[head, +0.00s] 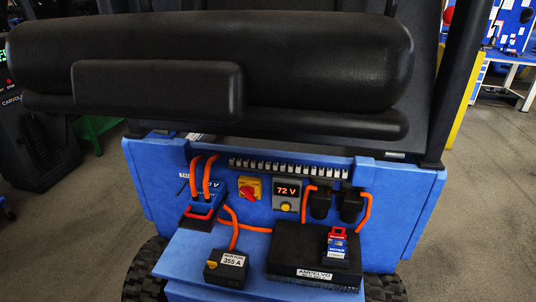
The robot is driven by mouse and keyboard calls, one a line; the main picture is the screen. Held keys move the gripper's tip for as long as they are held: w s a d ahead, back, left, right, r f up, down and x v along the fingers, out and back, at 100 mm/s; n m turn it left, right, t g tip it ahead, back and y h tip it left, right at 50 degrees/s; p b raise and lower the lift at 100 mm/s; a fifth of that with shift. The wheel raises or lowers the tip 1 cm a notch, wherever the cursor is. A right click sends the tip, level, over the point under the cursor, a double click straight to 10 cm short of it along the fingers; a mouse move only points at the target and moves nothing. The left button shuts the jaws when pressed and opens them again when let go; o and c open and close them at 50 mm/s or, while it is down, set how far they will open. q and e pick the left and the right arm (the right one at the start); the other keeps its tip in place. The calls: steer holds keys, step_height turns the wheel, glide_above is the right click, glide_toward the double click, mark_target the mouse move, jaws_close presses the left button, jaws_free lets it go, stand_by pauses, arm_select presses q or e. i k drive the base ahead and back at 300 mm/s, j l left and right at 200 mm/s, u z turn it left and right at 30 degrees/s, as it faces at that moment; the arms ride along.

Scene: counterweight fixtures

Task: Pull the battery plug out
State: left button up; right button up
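The battery plug (210,193) is a blue block with a partly hidden label, at the left of the blue truck body (160,190) in the head view. Two orange cables curve into it from above. A red handle (199,213) shows at its lower front, by a dark base. The plug looks seated against that base, but I cannot make out the joint. Neither of my grippers shows in this view.
A black seat (270,60) overhangs the panel. Right of the plug are a red-and-yellow switch (249,189) and a 72 V display (287,194). Below are a 355 A fuse box (226,270) and a black controller (292,250) bearing a red-and-blue lockout tag (337,247). Orange cables run between them.

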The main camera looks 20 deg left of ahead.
mark_target(199, 203)
steer(key=u, duration=1.25)
